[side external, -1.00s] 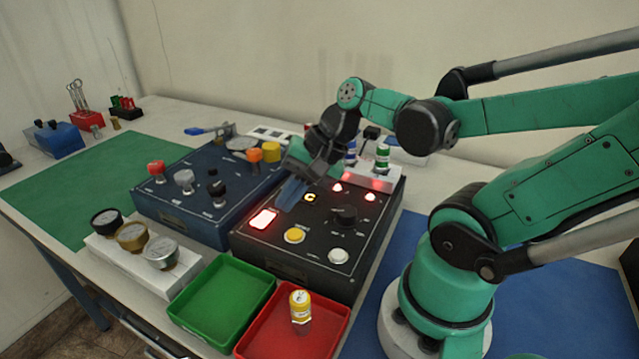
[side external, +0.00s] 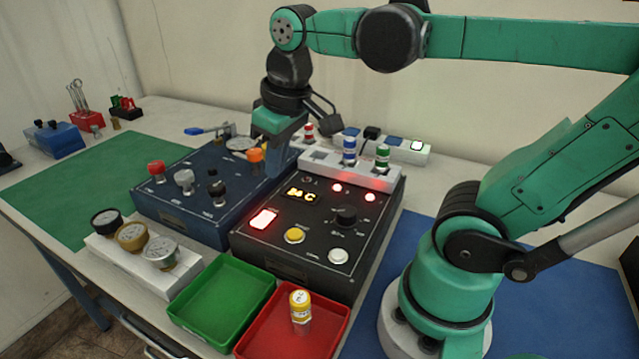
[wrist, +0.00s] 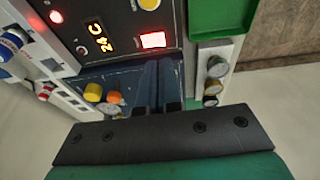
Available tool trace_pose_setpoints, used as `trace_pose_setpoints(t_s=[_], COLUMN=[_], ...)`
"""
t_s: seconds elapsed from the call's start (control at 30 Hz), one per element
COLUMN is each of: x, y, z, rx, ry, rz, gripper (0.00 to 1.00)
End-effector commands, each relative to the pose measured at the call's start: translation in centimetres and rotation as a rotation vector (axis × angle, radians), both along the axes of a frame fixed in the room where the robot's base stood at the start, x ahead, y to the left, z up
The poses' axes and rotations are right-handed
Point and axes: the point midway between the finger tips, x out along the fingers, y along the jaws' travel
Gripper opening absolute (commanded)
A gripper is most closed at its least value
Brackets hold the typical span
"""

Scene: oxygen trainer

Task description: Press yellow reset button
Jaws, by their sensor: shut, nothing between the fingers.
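The yellow button (side external: 294,235) sits on the front left of the black control box (side external: 275,262), just right of a lit red switch (side external: 263,218). In the wrist view the yellow button (wrist: 149,4) shows at the top edge, partly cut off. My gripper (side external: 273,172) is shut and empty. It points down above the back left of the black box, near its border with the blue box, behind and apart from the button. In the wrist view the closed fingers (wrist: 158,75) lie near the red switch. The display reads 24 C.
The blue box (side external: 190,212) with several knobs stands left of the black box. A white rack (side external: 330,168) with coloured-topped vials is behind. A green tray (side external: 222,300) and a red tray (side external: 325,335) holding a yellow-capped vial (side external: 300,310) are in front. Gauges (side external: 133,237) stand at left.

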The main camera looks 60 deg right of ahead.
Motion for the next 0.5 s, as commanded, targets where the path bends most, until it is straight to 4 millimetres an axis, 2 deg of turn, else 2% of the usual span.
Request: trace_pose_setpoints(t_s=[0.1,0.2,0.5], x=[-0.7,-1.3,-1.5], y=[-0.7,-1.0,-1.0], z=[2.0,2.9,3.2], rx=[0.009,0.016,0.020], ry=[0.144,0.216,0.242], rz=[-0.003,-0.002,-0.001], gripper=[0.00,0.00,0.00])
